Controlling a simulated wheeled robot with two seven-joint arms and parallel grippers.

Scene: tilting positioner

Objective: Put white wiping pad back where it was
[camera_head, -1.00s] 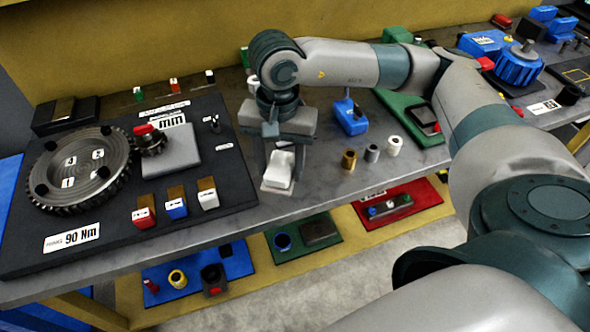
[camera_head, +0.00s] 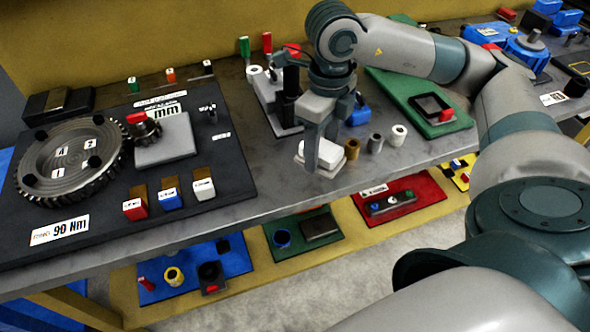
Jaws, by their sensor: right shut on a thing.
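The white wiping pad (camera_head: 329,158) is between the fingers of my right gripper (camera_head: 321,150), which is shut on it. The gripper points down near the front edge of the grey bench (camera_head: 262,209), just left of the brass and grey cylinders. The fingers cover part of the pad. I cannot tell whether its underside touches the bench. My left gripper is not in view.
A brass cylinder (camera_head: 352,148), a grey cylinder (camera_head: 375,143) and a white ring (camera_head: 398,135) stand close to the right. A black panel (camera_head: 110,216) with a large gear (camera_head: 70,160) fills the left. Coloured trays lie below the bench.

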